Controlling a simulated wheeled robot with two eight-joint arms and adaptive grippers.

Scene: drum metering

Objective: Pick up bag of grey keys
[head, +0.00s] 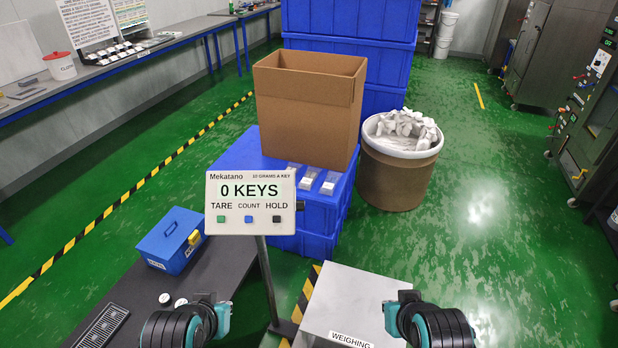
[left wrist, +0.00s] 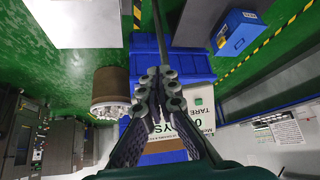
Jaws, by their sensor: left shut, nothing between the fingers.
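Three small clear packets with white labels lie in a row on the blue crate's top: a left packet (head: 290,171), a middle packet (head: 309,178) and a right packet (head: 330,182). Their contents are too small to tell, so I cannot say which holds grey keys. My left gripper (left wrist: 158,80) is shut and empty in the left wrist view; in the head view only its wrist part shows at the lower left, well short of the packets. My right gripper (head: 404,298) is at the lower right above the weighing platform; its fingers are hidden.
The counting display (head: 250,203) on its pole reads 0 KEYS, in front of the blue crate (head: 310,213). A cardboard box (head: 305,113) stands behind the packets. A drum (head: 398,180) with white contents is to the right. The steel weighing platform (head: 375,300) looks bare.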

